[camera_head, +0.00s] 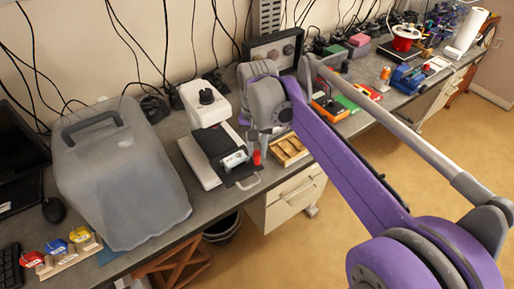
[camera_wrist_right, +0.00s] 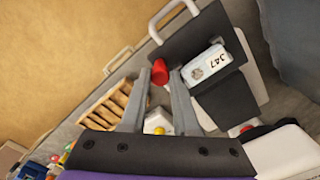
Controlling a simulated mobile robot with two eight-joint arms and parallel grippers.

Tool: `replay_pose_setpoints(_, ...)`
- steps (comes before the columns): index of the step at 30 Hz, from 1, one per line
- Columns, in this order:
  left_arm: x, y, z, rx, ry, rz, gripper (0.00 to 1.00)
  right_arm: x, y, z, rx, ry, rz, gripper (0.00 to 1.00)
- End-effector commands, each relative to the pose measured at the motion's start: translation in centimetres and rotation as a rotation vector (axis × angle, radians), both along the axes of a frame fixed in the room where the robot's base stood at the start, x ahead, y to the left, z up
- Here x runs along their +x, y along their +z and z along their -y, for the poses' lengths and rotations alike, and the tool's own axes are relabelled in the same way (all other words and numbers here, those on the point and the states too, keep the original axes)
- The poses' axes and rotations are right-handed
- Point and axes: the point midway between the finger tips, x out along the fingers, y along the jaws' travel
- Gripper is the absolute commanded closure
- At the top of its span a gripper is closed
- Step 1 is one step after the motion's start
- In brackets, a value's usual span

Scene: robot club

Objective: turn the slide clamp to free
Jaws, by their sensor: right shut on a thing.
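A white machine (camera_head: 204,104) with a black knob stands on the bench in the head view. The knob's lower part is hidden. My left gripper is not in view.
A wooden slotted rack (camera_head: 288,152) stands close to the right of the gripper. A grey covered case (camera_head: 120,175) fills the bench at left. A white loop handle (camera_head: 249,182) sticks out at the plate's front. Cables hang behind.

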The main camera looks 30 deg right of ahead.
Motion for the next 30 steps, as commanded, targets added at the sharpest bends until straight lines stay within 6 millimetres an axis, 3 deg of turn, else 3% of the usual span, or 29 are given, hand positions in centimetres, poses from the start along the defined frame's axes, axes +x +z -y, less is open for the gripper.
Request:
replay_pose_setpoints(14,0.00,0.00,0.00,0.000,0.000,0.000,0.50,0.00,0.01,0.00,0.000,-0.015,0.000,1.00)
replay_pose_setpoints(15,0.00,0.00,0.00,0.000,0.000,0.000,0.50,0.00,0.01,0.00,0.000,-0.014,0.000,0.66)
replay_pose_setpoints(19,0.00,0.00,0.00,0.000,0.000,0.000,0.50,0.00,0.01,0.00,0.000,-0.014,0.000,0.42)
replay_pose_setpoints(30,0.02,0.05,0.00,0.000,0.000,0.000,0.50,0.01,0.47,0.00,0.000,-0.013,0.000,0.41)
